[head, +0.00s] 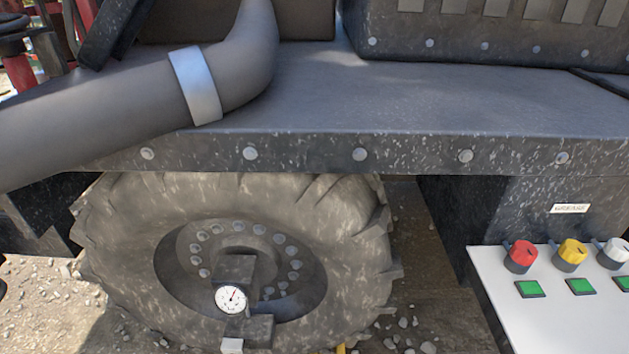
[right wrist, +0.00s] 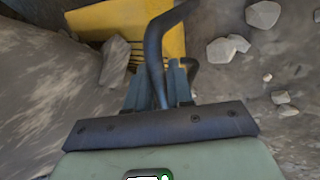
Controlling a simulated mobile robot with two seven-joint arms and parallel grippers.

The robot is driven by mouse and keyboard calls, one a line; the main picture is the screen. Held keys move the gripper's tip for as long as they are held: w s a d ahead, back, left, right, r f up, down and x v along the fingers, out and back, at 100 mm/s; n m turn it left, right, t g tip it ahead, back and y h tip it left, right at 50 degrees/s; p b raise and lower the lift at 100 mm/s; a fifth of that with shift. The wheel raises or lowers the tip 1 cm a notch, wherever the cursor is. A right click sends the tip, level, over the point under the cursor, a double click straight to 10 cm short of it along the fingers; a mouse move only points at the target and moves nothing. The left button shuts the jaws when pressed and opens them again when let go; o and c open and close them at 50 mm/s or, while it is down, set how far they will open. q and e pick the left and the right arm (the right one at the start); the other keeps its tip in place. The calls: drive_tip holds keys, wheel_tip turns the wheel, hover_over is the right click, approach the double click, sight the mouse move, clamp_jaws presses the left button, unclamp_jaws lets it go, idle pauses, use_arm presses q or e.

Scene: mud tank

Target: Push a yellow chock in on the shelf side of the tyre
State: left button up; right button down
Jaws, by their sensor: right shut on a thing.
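The big muddy tyre (head: 110,250) stands under the dark machine body in the head view. Its side also fills the left of the right wrist view (right wrist: 45,95), with a lug beside the chock. The yellow chock (right wrist: 105,20) lies at the top of the right wrist view, close to the tyre, with a dark bent handle (right wrist: 154,50). My right gripper (right wrist: 160,82) is shut on this handle. In the head view only a small yellow bit of the chock (head: 341,349) shows at the bottom edge, right of the wheel's middle. My left gripper is not in view.
The white shelf (head: 505,300) with coloured knobs and green buttons stands right of the tyre. A dial gauge (head: 231,298) sits at the wheel hub. A thick grey pipe (head: 110,110) crosses above. Stones (right wrist: 222,50) lie on the ground right of the chock.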

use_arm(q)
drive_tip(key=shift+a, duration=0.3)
use_arm(e)
drive_tip(key=shift+a, duration=0.4)
drive_tip(key=c, duration=0.9)
unclamp_jaws()
drive_tip(key=o, duration=0.3)
drive_tip(key=shift+s+d+f, duration=0.1)
drive_tip(key=shift+s, duration=0.05)
